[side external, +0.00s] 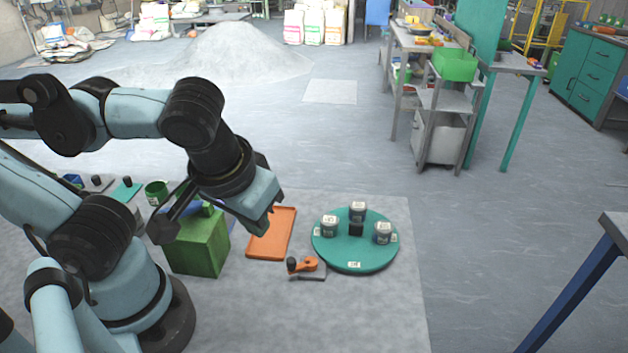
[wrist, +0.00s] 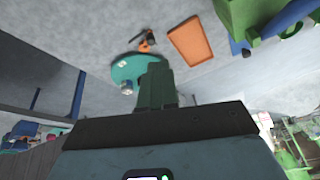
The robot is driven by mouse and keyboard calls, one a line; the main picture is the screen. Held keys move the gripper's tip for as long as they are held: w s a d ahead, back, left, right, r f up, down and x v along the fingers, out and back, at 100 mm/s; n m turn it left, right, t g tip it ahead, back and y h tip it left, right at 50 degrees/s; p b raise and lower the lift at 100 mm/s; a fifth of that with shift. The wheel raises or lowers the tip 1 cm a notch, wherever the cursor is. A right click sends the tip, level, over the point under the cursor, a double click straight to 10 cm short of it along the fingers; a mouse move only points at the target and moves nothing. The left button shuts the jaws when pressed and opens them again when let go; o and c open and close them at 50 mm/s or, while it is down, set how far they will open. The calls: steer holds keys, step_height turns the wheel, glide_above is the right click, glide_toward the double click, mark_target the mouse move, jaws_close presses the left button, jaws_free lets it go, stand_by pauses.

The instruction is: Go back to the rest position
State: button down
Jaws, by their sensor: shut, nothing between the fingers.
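My gripper (side external: 264,222) hangs above the grey mat, over the left edge of the orange tray in the side view. In the wrist view its fingers (wrist: 157,84) are together, with nothing between them. The arm is bent, with the wrist angled down to the right. The orange tray (side external: 284,236) lies empty on the mat, and it also shows in the wrist view (wrist: 192,40). A green box (side external: 200,250) stands left of the tray, partly behind my wrist.
A teal turntable (side external: 352,262) with several small jars stands right of the tray. An orange-and-black tool (side external: 305,265) lies before it. A green cup (side external: 156,192) and small items sit at the left. A powder heap (side external: 235,55) lies at the back.

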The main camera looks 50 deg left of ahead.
steer(key=m+t+h, duration=0.1)
steer(key=m+h, duration=0.1)
glide_above(291, 260)
steer(key=a, duration=0.1)
step_height(291, 260, down, 2)
steer(key=w+a+m+t, duration=0.1)
steer(key=w+a, duration=0.1)
steer(key=w+a+m+t, duration=0.1)
steer(key=w+a, duration=0.1)
steer(key=shift+a, duration=0.15)
steer(key=c, duration=1.6)
jaws_free()
steer(key=shift+w+a, duration=0.1)
steer(key=shift+a, duration=0.05)
steer(key=shift+o, duration=1)
steer(key=shift+d, duration=0.25)
steer(key=o, duration=0.3)
steer(key=s+d+g, duration=0.1)
steer(key=g, duration=0.1)
steer(key=s+d+r+g, duration=0.1)
steer(key=d+g, duration=0.1)
steer(key=s+d+n+g, duration=0.1)
steer(key=s+d+g, duration=0.1)
steer(key=shift+s+r+g, duration=0.1)
steer(key=shift+r+g, duration=0.1)
steer(key=shift+g, duration=0.1)
steer(key=shift+o, duration=0.2)
steer(key=shift+f, duration=6)
